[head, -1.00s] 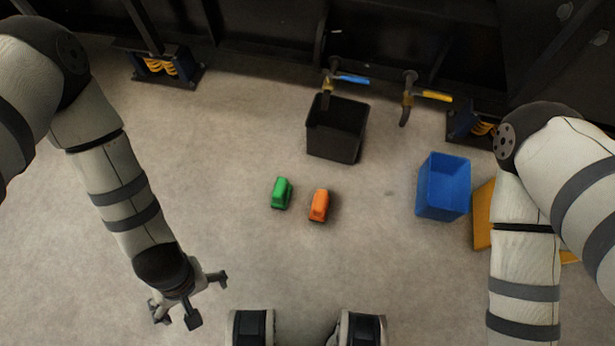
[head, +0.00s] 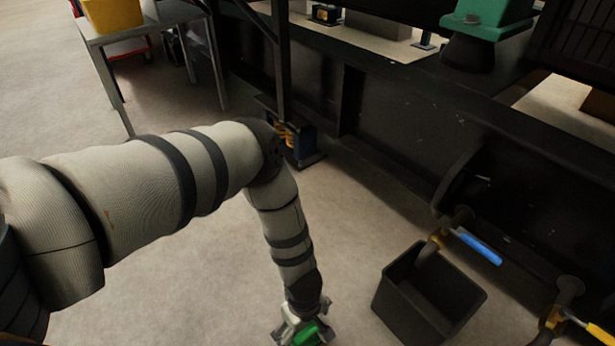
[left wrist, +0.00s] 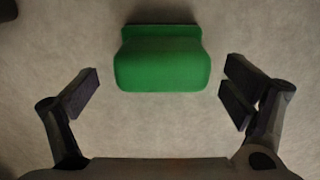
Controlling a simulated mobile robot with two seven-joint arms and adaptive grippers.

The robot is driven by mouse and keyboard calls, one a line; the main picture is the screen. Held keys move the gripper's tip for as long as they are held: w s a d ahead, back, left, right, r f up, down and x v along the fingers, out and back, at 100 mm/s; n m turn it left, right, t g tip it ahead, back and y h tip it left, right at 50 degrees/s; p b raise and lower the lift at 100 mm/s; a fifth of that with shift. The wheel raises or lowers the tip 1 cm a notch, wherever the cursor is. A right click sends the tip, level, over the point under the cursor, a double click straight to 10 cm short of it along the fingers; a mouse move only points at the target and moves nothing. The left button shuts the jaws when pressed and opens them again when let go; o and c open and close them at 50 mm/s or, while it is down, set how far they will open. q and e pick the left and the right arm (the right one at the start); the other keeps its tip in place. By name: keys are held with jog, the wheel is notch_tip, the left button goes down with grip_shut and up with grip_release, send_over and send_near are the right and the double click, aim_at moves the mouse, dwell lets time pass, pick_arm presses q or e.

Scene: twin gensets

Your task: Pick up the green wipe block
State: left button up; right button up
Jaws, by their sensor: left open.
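The green wipe block (left wrist: 162,62) lies on the floor in the left wrist view, just ahead of my left gripper (left wrist: 160,95). The gripper is open, with one finger to the left of the block and the other to the right, apart from it. In the head view my left gripper (head: 303,328) points down at the floor near the bottom edge, and the green block (head: 308,334) shows partly at its fingers. My right gripper is not in view.
A black open bin (head: 428,300) stands right of my left gripper. Behind it are pipes with a blue-handled valve (head: 478,246) and a yellow-handled valve (head: 590,328) along the dark genset frame. A grey table with a yellow bin (head: 112,14) stands at the upper left.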

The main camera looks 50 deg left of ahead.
pick_arm(q)
jog(key=f, duration=0.2)
jog(key=f+b, duration=0.1)
jog(key=f, duration=0.1)
jog(key=shift+s+d, duration=0.15)
jog(key=shift+d, duration=0.05)
jog(key=shift+r, duration=0.1)
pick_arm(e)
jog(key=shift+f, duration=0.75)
pick_arm(q)
jog(key=shift+c, duration=1.1)
jog(key=c, duration=1.2)
jog(key=shift+r, duration=0.1)
